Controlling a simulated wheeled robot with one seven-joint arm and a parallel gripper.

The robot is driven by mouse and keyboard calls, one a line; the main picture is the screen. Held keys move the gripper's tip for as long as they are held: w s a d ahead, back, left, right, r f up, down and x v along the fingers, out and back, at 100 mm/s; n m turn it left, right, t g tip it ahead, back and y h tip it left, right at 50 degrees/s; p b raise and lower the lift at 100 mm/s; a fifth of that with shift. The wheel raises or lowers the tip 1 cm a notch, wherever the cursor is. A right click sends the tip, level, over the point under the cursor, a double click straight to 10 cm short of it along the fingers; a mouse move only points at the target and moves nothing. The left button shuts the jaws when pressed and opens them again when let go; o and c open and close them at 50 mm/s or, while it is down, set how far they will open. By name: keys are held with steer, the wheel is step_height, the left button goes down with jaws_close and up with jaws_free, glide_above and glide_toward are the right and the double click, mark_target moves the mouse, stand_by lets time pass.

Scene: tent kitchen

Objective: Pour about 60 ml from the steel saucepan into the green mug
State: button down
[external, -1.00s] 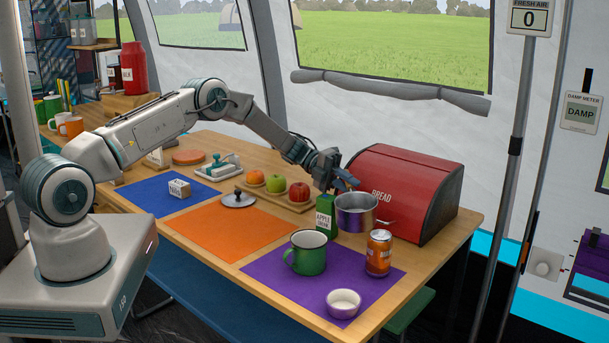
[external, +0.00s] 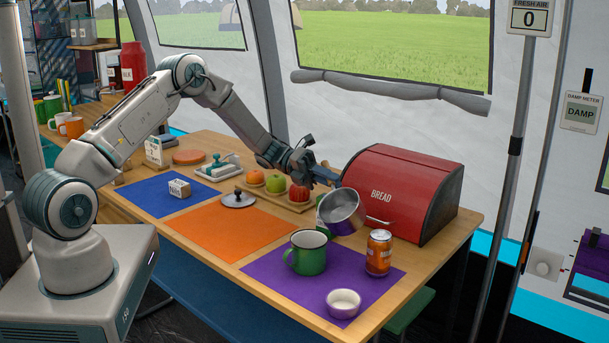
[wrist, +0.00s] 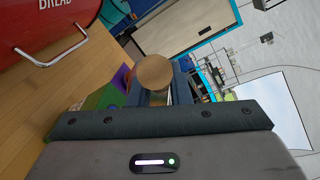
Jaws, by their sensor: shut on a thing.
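The steel saucepan (external: 343,207) is in the air in the external view, tilted with its open mouth turned towards the camera and the green mug. My gripper (external: 326,177) is shut on its handle, behind and above the pan. The green mug (external: 308,255) stands upright on the purple mat, below and left of the pan and apart from it. No stream shows between them, and I cannot tell the liquid level in either. In the wrist view a round tan shape (wrist: 154,72) sits by my fingers; I cannot tell what it is.
An orange can (external: 379,253) and a small white bowl (external: 343,303) stand on the purple mat (external: 270,272). A green juice carton (external: 321,222) is partly hidden behind the pan. The red bread bin (external: 405,190) stands close right. The orange mat (external: 225,230) is mostly clear.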

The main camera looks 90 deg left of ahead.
steer(key=shift+s+d+r+m+t+b, duration=0.35)
steer(key=shift+s+r+b, duration=0.2)
steer(key=shift+r, duration=0.2)
steer(key=s+m+b, duration=0.1)
steer(key=b, duration=0.2)
steer(key=s+d+r+m+b, duration=0.1)
steer(key=b, duration=0.3)
steer(key=shift+s+d+m+t+h, duration=0.1)
steer(key=shift+d+m+t+h, duration=0.05)
steer(key=shift+m+t+h, duration=0.15)
steer(key=shift+s+d+f+m+b, duration=0.15)
steer(key=shift+s+f+m+b, duration=0.15)
steer(key=shift+b, duration=0.85)
steer(key=shift+s+d+r+m+t+h+b, duration=0.25)
steer(key=shift+m+b, duration=0.35)
steer(key=shift+b, duration=1.15)
steer(key=shift+s+d+r+m+h+b, duration=0.15)
steer(key=shift+s+r+m+b, duration=0.35)
steer(key=shift+b, duration=1.2)
